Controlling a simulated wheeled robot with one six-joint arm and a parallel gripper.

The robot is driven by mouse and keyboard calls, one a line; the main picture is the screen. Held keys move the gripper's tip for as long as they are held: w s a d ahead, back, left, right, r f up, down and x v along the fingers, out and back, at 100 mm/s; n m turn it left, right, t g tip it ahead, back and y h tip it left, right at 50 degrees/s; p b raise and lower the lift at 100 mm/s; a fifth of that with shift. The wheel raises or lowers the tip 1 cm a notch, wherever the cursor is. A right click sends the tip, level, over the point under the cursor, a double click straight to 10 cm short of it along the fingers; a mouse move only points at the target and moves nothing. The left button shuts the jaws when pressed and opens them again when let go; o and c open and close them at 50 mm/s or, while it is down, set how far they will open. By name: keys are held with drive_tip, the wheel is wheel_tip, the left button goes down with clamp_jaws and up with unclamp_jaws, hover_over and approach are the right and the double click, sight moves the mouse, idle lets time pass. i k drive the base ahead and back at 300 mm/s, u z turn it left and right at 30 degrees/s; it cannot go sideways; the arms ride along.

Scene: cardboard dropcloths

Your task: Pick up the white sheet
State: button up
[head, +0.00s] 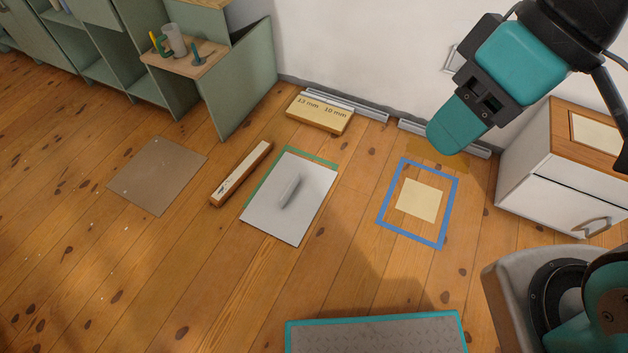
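A pale grey-white sheet (309,209) lies flat on the wooden floor near the middle of the head view. A grey elongated shape, perhaps a raised handle or a mark, shows at its centre. A green strip (262,190) borders its upper and left edges. My gripper (452,132) hangs from the upper right, apart from the sheet and to its right. One teal finger face shows, so I cannot tell whether it is open. I see nothing held in it.
Blue tape (383,207) frames a cream square (418,200) to the right. A wooden bar (240,175) and brown sheet (157,176) lie left. A labelled box (320,115) stands by the wall. A white cabinet (545,185) stands right.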

sight(287, 203)
drive_tip(key=u, duration=0.1)
drive_tip(key=i, duration=1.1)
drive_tip(key=u, duration=0.75)
